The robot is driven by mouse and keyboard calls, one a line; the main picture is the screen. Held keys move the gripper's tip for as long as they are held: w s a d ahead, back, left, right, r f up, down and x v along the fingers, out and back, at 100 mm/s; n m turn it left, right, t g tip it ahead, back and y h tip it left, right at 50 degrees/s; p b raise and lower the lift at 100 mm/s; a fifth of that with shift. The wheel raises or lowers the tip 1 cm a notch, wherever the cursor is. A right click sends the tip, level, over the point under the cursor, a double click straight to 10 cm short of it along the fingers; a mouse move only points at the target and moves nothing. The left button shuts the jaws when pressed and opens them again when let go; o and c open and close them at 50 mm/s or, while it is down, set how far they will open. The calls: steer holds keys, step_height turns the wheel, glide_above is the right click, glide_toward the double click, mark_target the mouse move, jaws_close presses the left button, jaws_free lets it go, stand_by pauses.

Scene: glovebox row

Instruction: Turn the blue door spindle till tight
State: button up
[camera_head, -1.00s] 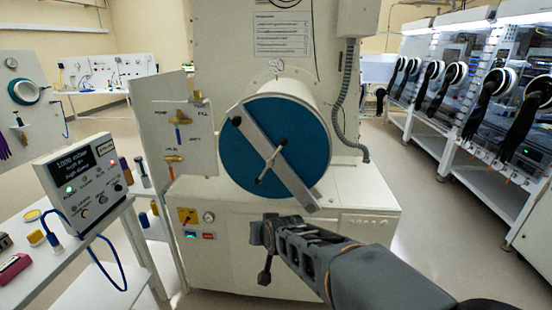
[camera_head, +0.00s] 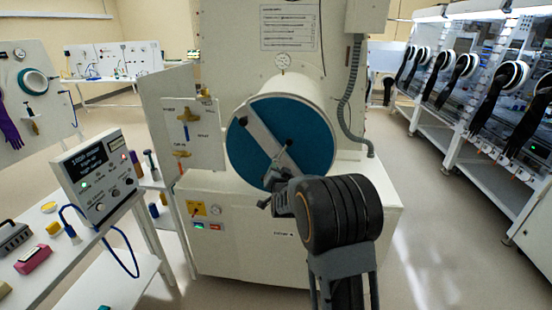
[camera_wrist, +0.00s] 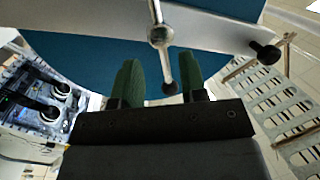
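The round blue door (camera_head: 312,130) of the white chamber faces me, with a pale metal bar (camera_head: 263,132) slanting across it. The door spindle (camera_head: 279,158) sits at the middle of the bar. In the wrist view the spindle's metal hub (camera_wrist: 160,35) has a thin cross handle, and its lower knobbed end (camera_wrist: 170,88) hangs between my green fingers, nearer the right one. My gripper (camera_wrist: 161,75) is open around that end, with gaps showing on both sides. In the head view my gripper (camera_head: 270,192) is just below the spindle, partly hidden by my wrist.
A panel with brass valves (camera_head: 190,125) stands left of the door. A control box (camera_head: 98,178) sits on a white bench at the left. A grey conduit (camera_head: 351,110) runs down at the right. Gloveboxes (camera_head: 480,85) line the right side; the floor between is clear.

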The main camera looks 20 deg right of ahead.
mark_target(276, 161)
steer(key=shift+p+x, duration=1.05)
steer(key=shift+x, duration=2.5)
jaws_close()
